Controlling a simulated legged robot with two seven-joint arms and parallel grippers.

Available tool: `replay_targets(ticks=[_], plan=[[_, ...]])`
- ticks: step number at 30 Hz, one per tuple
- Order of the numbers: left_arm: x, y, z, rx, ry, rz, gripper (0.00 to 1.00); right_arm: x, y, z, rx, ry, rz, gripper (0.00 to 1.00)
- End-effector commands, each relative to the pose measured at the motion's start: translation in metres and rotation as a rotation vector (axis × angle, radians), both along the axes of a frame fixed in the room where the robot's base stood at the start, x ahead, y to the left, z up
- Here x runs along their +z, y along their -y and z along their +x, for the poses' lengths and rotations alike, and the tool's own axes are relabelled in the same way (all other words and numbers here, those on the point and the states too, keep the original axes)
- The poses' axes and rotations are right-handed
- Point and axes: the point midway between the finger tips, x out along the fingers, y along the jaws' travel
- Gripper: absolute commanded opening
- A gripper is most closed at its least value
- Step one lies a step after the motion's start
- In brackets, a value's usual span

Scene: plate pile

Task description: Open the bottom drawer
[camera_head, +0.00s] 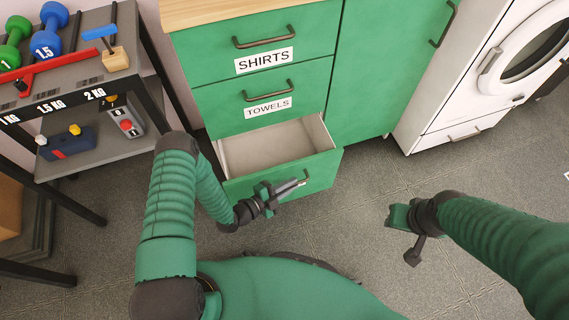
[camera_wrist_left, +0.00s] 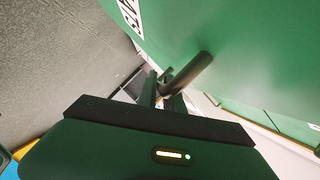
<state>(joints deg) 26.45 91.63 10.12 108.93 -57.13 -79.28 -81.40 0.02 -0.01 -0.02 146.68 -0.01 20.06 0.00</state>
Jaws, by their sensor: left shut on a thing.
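The green bottom drawer (camera_head: 322,172) stands pulled out of the cabinet in the head view, and its pale, empty inside shows. My left gripper (camera_head: 296,185) is at the drawer's front and is shut on its dark handle. In the left wrist view the bar handle (camera_wrist_left: 190,73) runs between the fingers (camera_wrist_left: 162,88) against the green drawer front. Part of the handle is hidden by the gripper. My right gripper (camera_head: 402,236) hangs over the floor to the right, apart from the cabinet; its finger opening is unclear.
Above are the shut towels drawer (camera_head: 262,96) and shirts drawer (camera_head: 258,42). A shelf (camera_head: 75,85) with dumbbells and tools stands at left. A white washing machine (camera_head: 480,85) stands at right. The grey floor (camera_head: 375,185) before the cabinet is clear.

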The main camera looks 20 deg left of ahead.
Motion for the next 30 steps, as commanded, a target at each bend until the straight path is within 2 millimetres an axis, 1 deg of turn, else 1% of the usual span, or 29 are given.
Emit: replay_targets(ticks=[1, 3, 6, 10, 16, 27, 28, 30], plan=[[0.002, 0.008, -0.016, -0.003, -0.015, 0.003, 0.0, 0.013, 0.0, 0.0, 0.001, 0.0, 0.0, 0.36], [0.002, 0.018, -0.031, -0.003, -0.013, 0.005, 0.0, 0.02, 0.0, 0.0, 0.001, 0.0, 0.0, 0.36], [0.0, 0.03, -0.049, -0.002, -0.013, 0.008, 0.0, 0.028, 0.0, 0.0, 0.001, 0.0, 0.0, 0.36], [-0.001, 0.042, -0.066, -0.001, -0.011, 0.009, 0.0, 0.035, 0.0, 0.0, 0.001, 0.0, 0.0, 0.36], [-0.003, 0.05, -0.077, 0.0, -0.007, 0.011, 0.0, 0.038, 0.0, 0.0, 0.001, 0.0, 0.0, 0.36], [-0.004, 0.052, -0.079, -0.002, -0.007, 0.01, 0.0, 0.038, 0.0, 0.0, 0.001, 0.0, 0.0, 0.36], [-0.004, 0.052, -0.079, -0.002, -0.007, 0.009, 0.13, 0.038, 0.0, 0.0, 0.001, 0.0, 0.0, 0.36], [-0.003, 0.052, -0.079, -0.002, -0.006, 0.008, 0.23, 0.038, 0.0, 0.0, 0.001, 0.0, 0.0, 0.36]])
